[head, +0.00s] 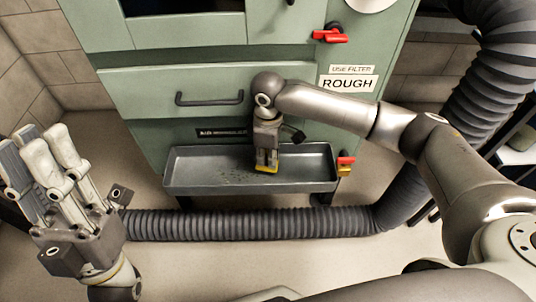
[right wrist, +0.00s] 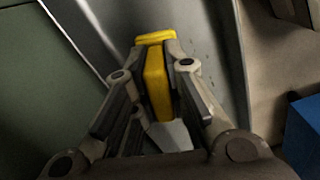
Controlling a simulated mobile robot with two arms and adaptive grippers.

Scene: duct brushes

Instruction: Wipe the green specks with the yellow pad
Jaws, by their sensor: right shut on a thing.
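The yellow pad (head: 267,169) is held between the fingers of my right gripper (head: 266,160), which points down into the grey metal tray (head: 190,182). In the right wrist view the pad (right wrist: 156,80) stands between the two fingers, with a wider yellow part beyond the fingertips. It is close to the tray floor; I cannot tell whether it touches. Small dark specks (head: 233,179) lie on the tray floor left of the pad; their green colour does not show clearly. More specks (right wrist: 208,47) show in the right wrist view. My left gripper (head: 35,150) is raised at the left, away from the tray.
The tray is fixed to a green cabinet (head: 130,97) with a drawer handle (head: 209,99) above it. A ribbed grey duct (head: 250,224) runs below the tray. A blue box (right wrist: 302,135) shows at right.

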